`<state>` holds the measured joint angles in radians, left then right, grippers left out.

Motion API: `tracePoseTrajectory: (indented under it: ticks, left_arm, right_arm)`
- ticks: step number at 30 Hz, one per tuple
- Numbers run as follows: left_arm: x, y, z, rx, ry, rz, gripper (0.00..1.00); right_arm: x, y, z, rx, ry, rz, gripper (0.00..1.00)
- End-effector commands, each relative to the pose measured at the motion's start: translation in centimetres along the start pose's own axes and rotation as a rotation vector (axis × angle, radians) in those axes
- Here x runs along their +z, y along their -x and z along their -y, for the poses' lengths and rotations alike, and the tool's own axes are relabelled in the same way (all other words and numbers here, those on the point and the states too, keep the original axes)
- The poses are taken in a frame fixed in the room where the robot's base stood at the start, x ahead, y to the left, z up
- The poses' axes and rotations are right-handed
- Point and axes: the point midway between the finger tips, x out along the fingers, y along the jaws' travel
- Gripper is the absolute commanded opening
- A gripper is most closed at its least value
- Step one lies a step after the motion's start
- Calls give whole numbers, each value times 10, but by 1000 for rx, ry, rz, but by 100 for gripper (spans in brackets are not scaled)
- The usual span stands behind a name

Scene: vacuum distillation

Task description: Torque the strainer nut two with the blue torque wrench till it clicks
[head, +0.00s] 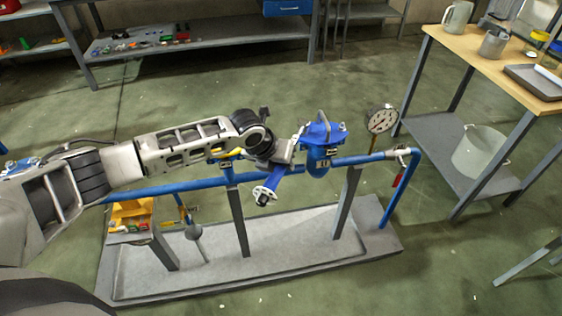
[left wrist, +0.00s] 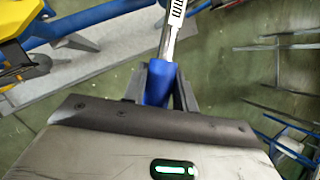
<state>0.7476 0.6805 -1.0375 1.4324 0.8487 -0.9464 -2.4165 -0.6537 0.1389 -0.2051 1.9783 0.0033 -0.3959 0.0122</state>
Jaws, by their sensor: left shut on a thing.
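My left gripper (head: 284,163) reaches in from the left and stands just left of the blue strainer (head: 321,134). In the left wrist view, its two fingers (left wrist: 168,86) are shut on the blue grip of the torque wrench (left wrist: 158,86). The wrench's metal shaft with dark scale marks runs up out of that view, so its head is hidden there. In the head view, the wrench is small and partly covered by my gripper. The strainer's lid shows small pale nuts at its rim. I cannot tell which is nut two, or whether the wrench touches one. My right gripper is out of view.
The blue pipe (head: 160,190) runs on grey posts above a grey skid (head: 205,277). A pressure gauge (head: 381,119) and a red-handled valve (head: 398,178) stand right of the strainer. A wooden-topped bench (head: 480,60) is farther right. The floor between is clear.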

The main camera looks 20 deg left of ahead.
Motion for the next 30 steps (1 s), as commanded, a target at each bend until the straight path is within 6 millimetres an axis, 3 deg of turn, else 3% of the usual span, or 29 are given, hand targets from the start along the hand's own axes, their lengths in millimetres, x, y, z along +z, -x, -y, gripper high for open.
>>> tracePoseTrajectory:
  ticks: [13,30]
  left_arm:
    - [4,2,0,-6,-5,8,0]
    - [7,4,-25,-66,-127,-19,0]
  right_arm:
    - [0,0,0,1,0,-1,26]
    - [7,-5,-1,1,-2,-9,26]
